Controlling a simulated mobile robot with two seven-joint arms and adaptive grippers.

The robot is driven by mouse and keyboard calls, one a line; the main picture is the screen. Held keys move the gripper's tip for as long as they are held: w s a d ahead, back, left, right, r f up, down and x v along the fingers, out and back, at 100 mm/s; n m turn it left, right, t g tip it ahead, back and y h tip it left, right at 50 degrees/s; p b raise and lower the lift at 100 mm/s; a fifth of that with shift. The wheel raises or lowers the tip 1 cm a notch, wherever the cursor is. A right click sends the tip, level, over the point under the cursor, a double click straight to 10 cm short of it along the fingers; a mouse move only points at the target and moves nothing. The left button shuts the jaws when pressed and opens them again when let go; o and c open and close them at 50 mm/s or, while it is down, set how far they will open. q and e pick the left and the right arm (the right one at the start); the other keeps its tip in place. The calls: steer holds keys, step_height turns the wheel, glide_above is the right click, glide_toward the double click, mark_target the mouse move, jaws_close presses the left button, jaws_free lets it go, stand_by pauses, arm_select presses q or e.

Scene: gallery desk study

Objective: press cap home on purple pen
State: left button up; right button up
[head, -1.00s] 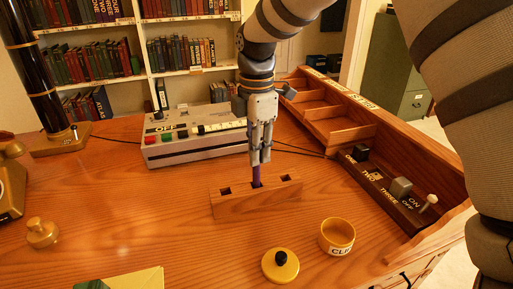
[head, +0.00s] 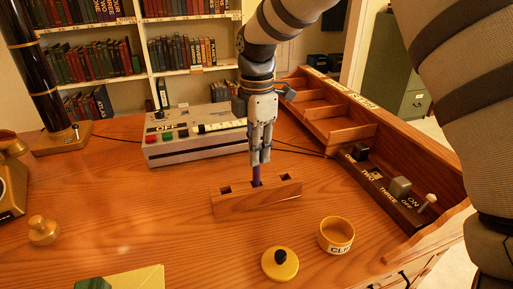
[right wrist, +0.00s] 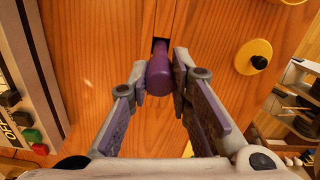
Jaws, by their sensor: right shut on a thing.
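A purple pen (head: 257,176) stands upright in the middle hole of a wooden block (head: 230,203) on the desk. My right gripper (head: 260,158) points straight down above the block, shut on the upper part of the pen. In the right wrist view the purple end (right wrist: 159,72) shows between the fingers of my right gripper (right wrist: 161,84). The fingers hide much of the pen in the head view, and I cannot make out the seam between cap and barrel. My left gripper is not in view.
A grey console (head: 190,150) with coloured buttons stands behind the block. A switch panel (head: 390,190) and wooden tray (head: 325,115) line the right. Desk left of the block is clear.

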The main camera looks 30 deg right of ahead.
stand_by(0.4)
steer(key=o, duration=1.3)
steer(key=shift+r, duration=3.5)
jaws_close()
steer(key=shift+f, duration=0.35)
